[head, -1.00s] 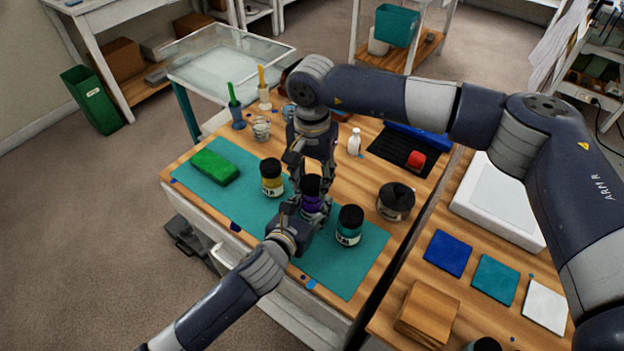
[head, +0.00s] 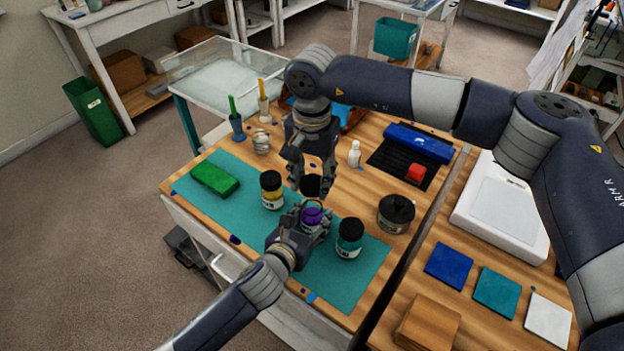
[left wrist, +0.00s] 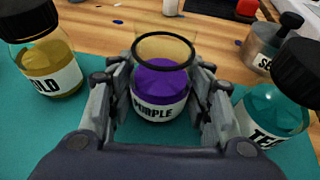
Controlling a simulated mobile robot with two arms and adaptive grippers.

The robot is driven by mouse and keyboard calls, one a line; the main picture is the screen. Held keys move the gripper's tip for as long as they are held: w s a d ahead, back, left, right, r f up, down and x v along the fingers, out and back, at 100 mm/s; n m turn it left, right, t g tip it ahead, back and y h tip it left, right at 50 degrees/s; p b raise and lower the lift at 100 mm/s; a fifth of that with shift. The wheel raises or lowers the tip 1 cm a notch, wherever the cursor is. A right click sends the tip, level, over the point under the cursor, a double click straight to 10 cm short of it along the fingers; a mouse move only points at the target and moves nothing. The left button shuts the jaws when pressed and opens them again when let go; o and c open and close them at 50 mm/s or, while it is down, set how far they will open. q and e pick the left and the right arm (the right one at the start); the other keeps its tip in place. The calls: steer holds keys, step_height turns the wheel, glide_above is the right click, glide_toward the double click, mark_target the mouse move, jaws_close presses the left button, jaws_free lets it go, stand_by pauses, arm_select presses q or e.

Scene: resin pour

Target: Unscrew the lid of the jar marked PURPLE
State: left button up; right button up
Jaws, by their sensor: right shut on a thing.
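The PURPLE jar (head: 312,216) stands upright on the teal mat (head: 350,283), with its label and bare rim showing in the left wrist view (left wrist: 159,84). It is open on top. My left gripper (left wrist: 160,100) has its fingers on both sides of the jar body and looks shut on it; it comes from the front in the head view (head: 313,219). The black lid (head: 311,186) is apart from the jar, just above it. My right gripper (head: 312,183) points down and is shut on the lid.
A yellow GOLD jar (head: 272,192) stands left of the PURPLE jar and a teal jar (head: 348,240) close on its right, both lidded. A dark lidded pot (head: 396,214) stands farther right. A green block (head: 214,179) lies on the mat's left end.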

arm_select(q)
steer(key=shift+o, duration=1.2)
steer(key=shift+r, duration=0.1)
